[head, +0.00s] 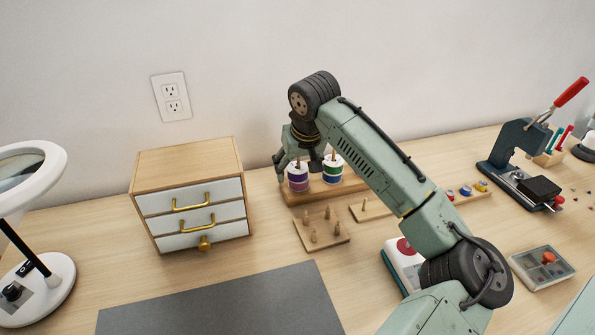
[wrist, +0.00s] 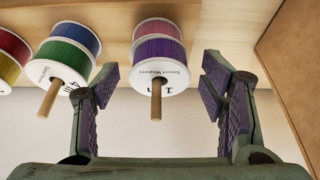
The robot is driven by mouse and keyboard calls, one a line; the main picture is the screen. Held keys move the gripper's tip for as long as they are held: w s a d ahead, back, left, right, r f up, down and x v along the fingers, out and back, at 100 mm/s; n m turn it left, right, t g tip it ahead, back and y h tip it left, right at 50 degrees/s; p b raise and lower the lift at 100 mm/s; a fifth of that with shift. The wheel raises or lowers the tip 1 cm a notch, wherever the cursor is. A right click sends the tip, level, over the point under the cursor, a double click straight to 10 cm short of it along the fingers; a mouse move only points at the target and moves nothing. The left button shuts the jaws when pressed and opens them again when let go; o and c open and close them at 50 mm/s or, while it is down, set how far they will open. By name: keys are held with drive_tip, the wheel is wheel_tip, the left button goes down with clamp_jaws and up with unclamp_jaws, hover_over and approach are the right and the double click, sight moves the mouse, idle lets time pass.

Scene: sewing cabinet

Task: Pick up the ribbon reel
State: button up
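Ribbon reels with white flanges stand on wooden pegs along a wooden rack (head: 352,188). My gripper (head: 298,160) is above the purple reel. In the wrist view my gripper (wrist: 160,82) is open and empty, its purple-padded fingers on either side of the purple reel and its peg, apart from the reel.
A yellow-and-red stack (wrist: 10,58) is farther along the rack. A drawer cabinet (head: 190,190) stands close left. A peg board (head: 322,232) lies in front of the rack. A grey mat (head: 225,305) leaves clear room at the front. A press (head: 515,160) stands far right.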

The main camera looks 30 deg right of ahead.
drive_tip(key=c, duration=1)
drive_tip(key=shift+o, duration=0.2)
drive_tip(key=shift+r, duration=0.15)
wheel_tip(320, 180, up, 10)
drive_tip(key=b, duration=0.1)
